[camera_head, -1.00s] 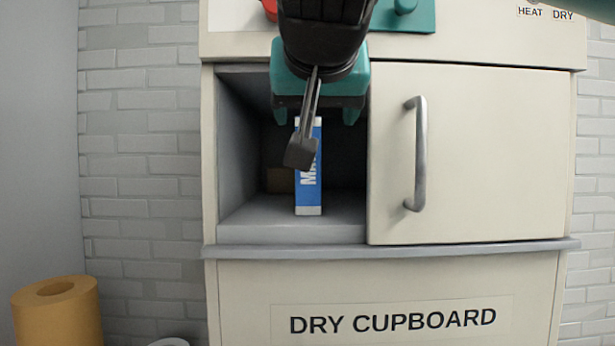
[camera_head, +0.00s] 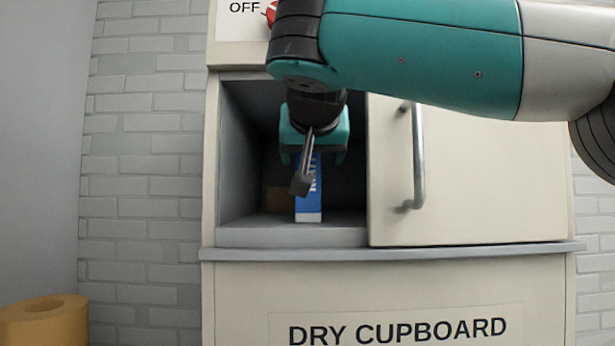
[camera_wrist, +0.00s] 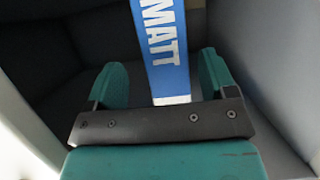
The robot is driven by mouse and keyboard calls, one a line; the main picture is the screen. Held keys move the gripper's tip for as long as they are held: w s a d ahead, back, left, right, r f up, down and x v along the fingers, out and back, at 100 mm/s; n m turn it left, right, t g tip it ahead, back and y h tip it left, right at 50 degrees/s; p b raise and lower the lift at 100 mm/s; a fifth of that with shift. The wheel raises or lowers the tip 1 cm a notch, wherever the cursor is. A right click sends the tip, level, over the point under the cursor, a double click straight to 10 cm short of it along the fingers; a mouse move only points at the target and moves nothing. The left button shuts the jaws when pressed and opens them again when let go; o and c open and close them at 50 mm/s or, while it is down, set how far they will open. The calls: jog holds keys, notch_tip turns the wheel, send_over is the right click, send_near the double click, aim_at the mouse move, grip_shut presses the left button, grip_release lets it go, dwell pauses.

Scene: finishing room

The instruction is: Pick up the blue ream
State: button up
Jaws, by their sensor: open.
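The blue ream (camera_head: 309,205), with a white end and white lettering, stands upright on the floor of the open cupboard compartment. In the wrist view the blue ream (camera_wrist: 163,45) shows the word MATT and lies between the two teal fingers, with space on both sides. My gripper (camera_head: 313,160) is open at the compartment's mouth, in front of the ream. It also shows in the wrist view (camera_wrist: 163,82). My wrist hides the ream's upper part in the head view.
A sliding door (camera_head: 480,180) with a metal handle (camera_head: 418,155) closes the cupboard's right side. A brownish block (camera_head: 277,199) sits deeper in the compartment, left of the ream. The compartment's left wall (camera_head: 238,150) is near. An orange roll (camera_head: 43,322) stands at the lower left.

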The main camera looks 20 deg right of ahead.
jog(key=x, duration=0.3)
jog(key=p+x, duration=0.1)
jog(key=shift+w+a+f, duration=0.15)
jog(key=shift+w+f, duration=0.15)
jog(key=shift+w, duration=0.05)
jog(key=shift+c, duration=0.4)
grip_shut()
jog(key=shift+r, duration=0.15)
